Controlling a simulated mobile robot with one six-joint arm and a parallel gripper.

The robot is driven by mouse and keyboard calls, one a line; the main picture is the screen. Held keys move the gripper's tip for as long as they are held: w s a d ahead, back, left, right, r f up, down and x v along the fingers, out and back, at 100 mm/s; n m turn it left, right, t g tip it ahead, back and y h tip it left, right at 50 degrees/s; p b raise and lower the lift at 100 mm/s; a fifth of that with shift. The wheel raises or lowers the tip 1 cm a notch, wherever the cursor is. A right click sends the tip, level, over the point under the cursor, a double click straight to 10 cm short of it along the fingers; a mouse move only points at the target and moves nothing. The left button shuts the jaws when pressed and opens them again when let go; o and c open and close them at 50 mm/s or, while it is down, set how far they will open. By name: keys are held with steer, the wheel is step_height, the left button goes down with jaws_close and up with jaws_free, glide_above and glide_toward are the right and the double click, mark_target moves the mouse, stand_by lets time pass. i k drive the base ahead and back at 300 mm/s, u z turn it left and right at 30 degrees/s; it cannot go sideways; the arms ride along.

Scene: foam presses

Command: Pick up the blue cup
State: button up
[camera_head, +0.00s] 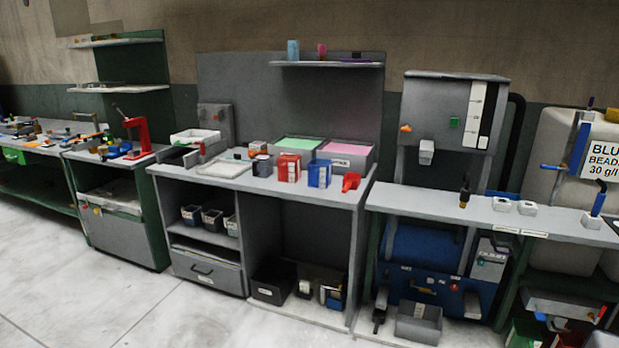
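A light blue, upright, cup-like cylinder (293,50) stands near the left end of the high grey shelf (345,65) above the middle workbench. It is small in the picture, so I cannot see whether its top is open. A darker blue item (319,173) with a pale label sits on the bench top below, right of a red one; it looks more like a box than a cup. My gripper is not in view.
The middle workbench (225,178) carries green and pink trays and a red object (351,181). Grey machines stand to the right. The pale floor (60,290) at front left is clear.

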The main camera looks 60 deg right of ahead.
mark_target(319, 172)
steer(key=z, duration=0.05)
steer(key=i, duration=0.8)
steer(key=z, duration=0.55)
steer(key=i, duration=0.5)
steer(key=z, duration=0.2)
